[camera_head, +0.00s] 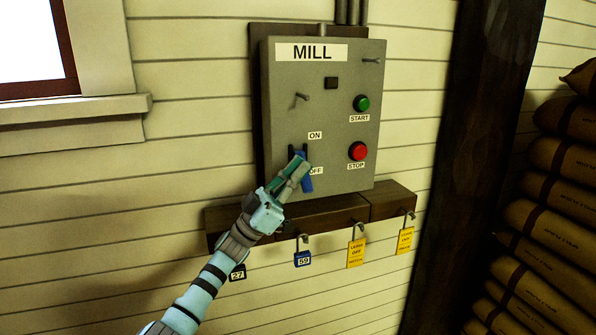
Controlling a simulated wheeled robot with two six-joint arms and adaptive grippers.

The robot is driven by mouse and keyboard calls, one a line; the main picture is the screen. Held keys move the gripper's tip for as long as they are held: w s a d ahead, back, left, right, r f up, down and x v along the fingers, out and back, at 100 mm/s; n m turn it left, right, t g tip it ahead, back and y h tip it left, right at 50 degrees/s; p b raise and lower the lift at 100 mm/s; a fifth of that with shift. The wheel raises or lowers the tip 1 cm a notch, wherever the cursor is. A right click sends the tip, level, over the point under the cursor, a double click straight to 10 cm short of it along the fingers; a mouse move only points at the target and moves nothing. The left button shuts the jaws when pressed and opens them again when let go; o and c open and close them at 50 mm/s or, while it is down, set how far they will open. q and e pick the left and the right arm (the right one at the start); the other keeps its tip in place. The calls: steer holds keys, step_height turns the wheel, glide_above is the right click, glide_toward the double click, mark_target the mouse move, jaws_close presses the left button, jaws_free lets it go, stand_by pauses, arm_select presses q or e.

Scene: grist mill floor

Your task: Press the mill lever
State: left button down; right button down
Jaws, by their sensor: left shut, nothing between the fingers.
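The grey mill control box (330,105) hangs on the plank wall, with a MILL label at its top. The blue mill lever (306,183) is on its lower left, between the ON and OFF labels, pointing down beside OFF. My left gripper (301,163) is shut and empty, its fingertips over the lever's upper part. It hides some of the lever, and I cannot tell whether it touches. A green START button (361,103) and a red STOP button (357,151) are to the right. My right gripper is out of view.
A wooden rail (340,209) below the box carries hooks with a dark padlock (238,272), a blue padlock (303,259) and two yellow tags (356,252). A dark post (465,150) and stacked sacks (555,190) stand at the right. A window (40,50) is upper left.

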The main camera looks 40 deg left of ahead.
arm_select(q)
step_height(320, 180, up, 10)
stand_by(0.6)
stand_by(0.4)
